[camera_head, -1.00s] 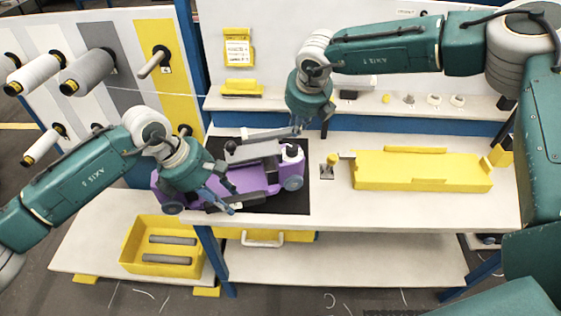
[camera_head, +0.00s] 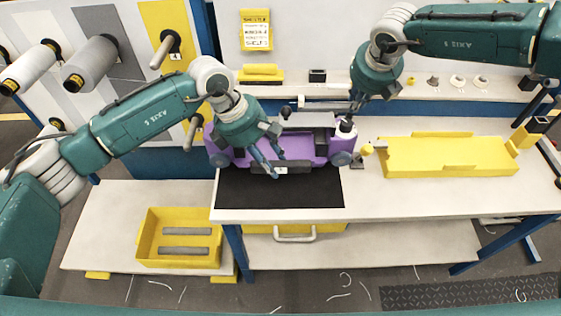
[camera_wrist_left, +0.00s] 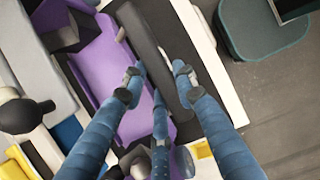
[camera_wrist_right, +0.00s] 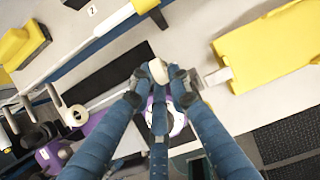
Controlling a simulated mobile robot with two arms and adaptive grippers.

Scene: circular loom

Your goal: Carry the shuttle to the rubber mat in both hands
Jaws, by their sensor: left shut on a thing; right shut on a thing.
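The purple shuttle (camera_head: 307,147), with round wheels, a grey top piece and a dark front bar, lies level across the back part of the black mat (camera_head: 280,193) on the table. I cannot tell whether it touches the mat. My left gripper (camera_head: 275,168) is shut on the shuttle's front bar. In the left wrist view its fingers (camera_wrist_left: 158,78) straddle this bar beside the purple body (camera_wrist_left: 105,75). My right gripper (camera_head: 353,110) is shut on the shuttle's right end, at the white, black-topped piece (camera_head: 345,128). In the right wrist view its fingers (camera_wrist_right: 160,85) close there.
A yellow tray (camera_head: 450,158) stands right of the shuttle, near a small post (camera_head: 364,152). A shelf (camera_head: 445,90) with small parts runs behind. Spools (camera_head: 90,65) are at left. A yellow bin (camera_head: 150,240) sits below left. A dark patterned mat (camera_head: 470,291) lies on the floor.

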